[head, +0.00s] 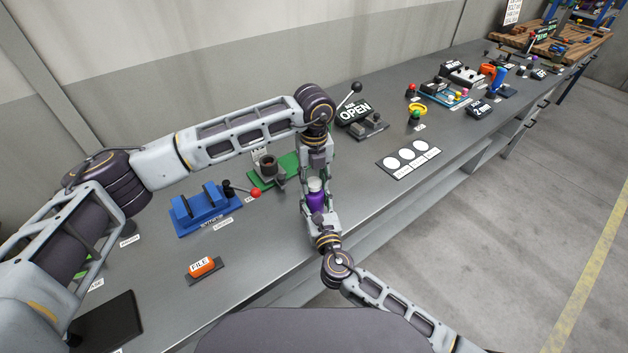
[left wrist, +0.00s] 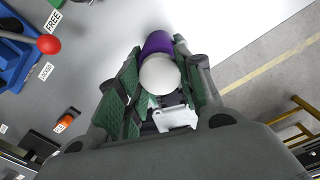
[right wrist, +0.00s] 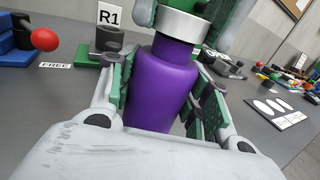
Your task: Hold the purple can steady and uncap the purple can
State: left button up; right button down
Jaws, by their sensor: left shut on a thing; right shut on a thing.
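The purple can (head: 316,201) stands upright above the table's front part. My right gripper (head: 318,212) is shut on its body from the front. In the right wrist view the purple body (right wrist: 162,85) lies between green finger pads. A white cap (head: 315,184) is at the can's top. My left gripper (head: 315,172) comes down from above and is shut on the cap. The left wrist view shows the round white cap (left wrist: 160,75) between the fingers, with purple (left wrist: 157,43) behind it. In the right wrist view the cap's pale band (right wrist: 184,22) sits against the can's shoulder.
A blue fixture (head: 203,211) with a red-knobbed lever stands left on the grey table (head: 262,232). A green-based holder (head: 281,172) labelled R1 is behind the can. An orange FILE block (head: 203,266) lies front left. A white-disc plate (head: 408,157) and other devices lie right.

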aim_at(314, 182)
pick_arm(q)
jog(key=shift+r, duration=0.55)
dwell(0.4)
jog(key=shift+r, duration=1.95)
pick_arm(e)
jog(key=c, duration=0.6)
grip_release()
jog(key=shift+s, duration=0.1)
jog(key=shift+v, duration=5.9)
